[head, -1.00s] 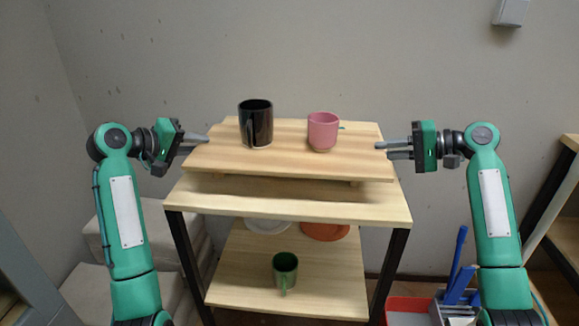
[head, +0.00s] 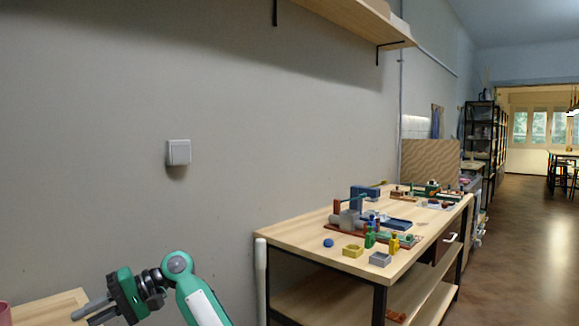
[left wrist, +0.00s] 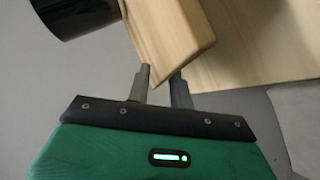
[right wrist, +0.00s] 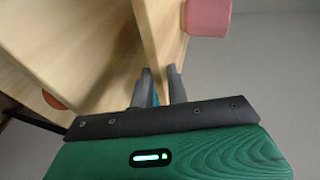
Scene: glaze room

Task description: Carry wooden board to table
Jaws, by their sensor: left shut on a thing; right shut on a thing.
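The light wooden board (head: 52,308) shows only by a corner at the lower left of the head view. My right gripper (head: 90,311) is at its right end. In the right wrist view the right fingers (right wrist: 161,84) are shut on the board's edge (right wrist: 158,35). In the left wrist view my left gripper (left wrist: 160,86) is shut on the other end of the board (left wrist: 172,32). A black mug (left wrist: 72,14) and a pink cup (right wrist: 208,16) stand on the board. The table (head: 300,232) stands to the right along the wall.
Several coloured toy-like pieces cover much of the tabletop; its near left corner is bare. A wall shelf (head: 345,22) hangs above. The lighter wooden stand (right wrist: 60,50) shows below the board, with an orange plate (right wrist: 53,100). Open floor (head: 515,240) lies at the right.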

